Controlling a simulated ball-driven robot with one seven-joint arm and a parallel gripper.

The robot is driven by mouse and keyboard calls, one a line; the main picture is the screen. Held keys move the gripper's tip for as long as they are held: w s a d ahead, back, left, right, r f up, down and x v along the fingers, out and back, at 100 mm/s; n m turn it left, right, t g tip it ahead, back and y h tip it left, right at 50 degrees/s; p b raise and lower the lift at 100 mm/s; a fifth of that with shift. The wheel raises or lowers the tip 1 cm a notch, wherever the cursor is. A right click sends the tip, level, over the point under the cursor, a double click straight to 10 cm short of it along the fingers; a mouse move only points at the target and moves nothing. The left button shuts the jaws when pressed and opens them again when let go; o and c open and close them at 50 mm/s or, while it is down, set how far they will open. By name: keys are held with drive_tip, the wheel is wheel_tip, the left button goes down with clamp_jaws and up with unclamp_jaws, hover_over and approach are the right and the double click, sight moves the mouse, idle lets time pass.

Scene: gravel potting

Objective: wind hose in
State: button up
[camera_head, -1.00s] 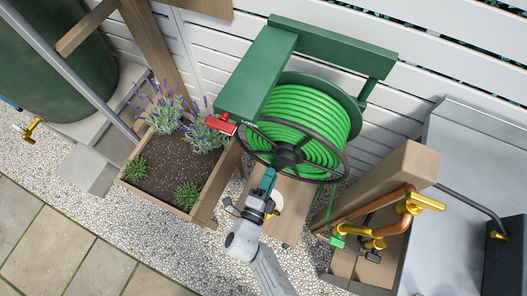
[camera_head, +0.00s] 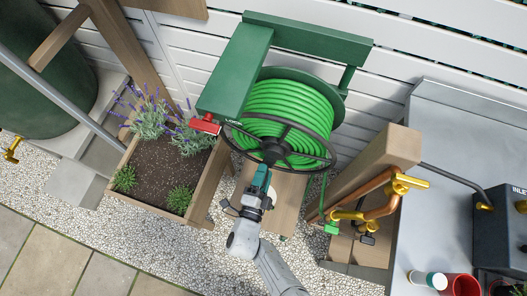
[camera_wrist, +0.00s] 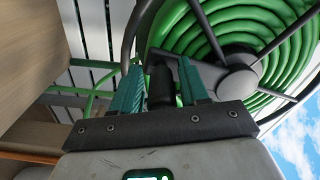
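The hose reel (camera_head: 329,97) carries a coil of green hose (camera_head: 283,103) under a green cover (camera_head: 236,70). Its black hand wheel (camera_head: 323,161) faces me, and it also shows in the wrist view (camera_wrist: 238,80). My gripper (camera_head: 262,172) is at the wheel's lower part, just below the hub. In the wrist view, a dark crank handle (camera_wrist: 160,86) stands between the teal fingers of my gripper (camera_wrist: 160,72). The fingers are apart, one on each side of the handle, with narrow gaps. The head view hides the handle behind my gripper.
A planter (camera_head: 156,172) with lavender stands left of the reel. A red part (camera_head: 205,125) sits at the cover's lower corner. A wooden post (camera_head: 370,165) with copper pipe and a brass tap (camera_head: 402,184) stands right, beside a metal bench (camera_head: 436,190).

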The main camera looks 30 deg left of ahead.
drive_tip(key=shift+o, duration=0.6)
drive_tip(key=p+v, duration=0.1)
drive_tip(key=v, duration=0.9)
drive_tip(key=shift+s, duration=0.4)
